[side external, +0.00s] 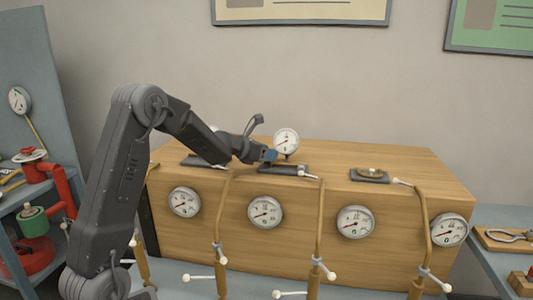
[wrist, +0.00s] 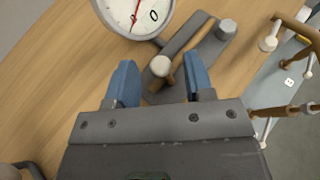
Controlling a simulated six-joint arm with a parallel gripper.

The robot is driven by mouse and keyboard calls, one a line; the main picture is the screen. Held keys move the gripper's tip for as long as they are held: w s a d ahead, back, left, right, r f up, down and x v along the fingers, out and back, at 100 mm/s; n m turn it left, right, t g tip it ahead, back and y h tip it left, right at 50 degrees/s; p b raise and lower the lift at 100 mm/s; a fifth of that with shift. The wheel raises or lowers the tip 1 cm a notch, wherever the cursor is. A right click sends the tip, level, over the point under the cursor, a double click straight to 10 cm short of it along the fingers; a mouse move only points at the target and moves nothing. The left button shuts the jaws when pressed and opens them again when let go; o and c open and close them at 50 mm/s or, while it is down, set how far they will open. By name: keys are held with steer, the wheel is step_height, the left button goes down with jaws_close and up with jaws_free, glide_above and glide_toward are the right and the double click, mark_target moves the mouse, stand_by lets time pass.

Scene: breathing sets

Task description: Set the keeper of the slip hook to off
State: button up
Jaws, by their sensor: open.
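My gripper (wrist: 160,72) is open, its two blue fingers apart. In the wrist view, a dark plate (wrist: 205,45) lies on the wooden top beyond and between the fingers. It carries a short brown bar, a pale rounded knob (wrist: 160,66) between the fingertips and a pale round end piece (wrist: 226,28). I cannot tell which part is the slip hook's keeper, or its setting. In the side view, my gripper (side external: 270,156) is low over the middle dark plate (side external: 290,170), hiding part of it. I see nothing held.
A dial gauge (side external: 286,141) stands close behind the gripper; it also shows in the wrist view (wrist: 134,14). Another dark plate with a brass piece (side external: 370,174) is to the right. Bent brown pipes (side external: 320,215) and several gauges line the front of the wooden box (side external: 400,158).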

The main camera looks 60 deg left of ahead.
mark_target(284, 169)
steer(key=shift+c, duration=0.2)
jaws_close()
steer(key=w+d, duration=0.4)
steer(key=shift+w+d, duration=0.1)
steer(key=shift+d, duration=0.05)
stand_by(0.3)
steer(key=shift+o, duration=0.2)
jaws_free()
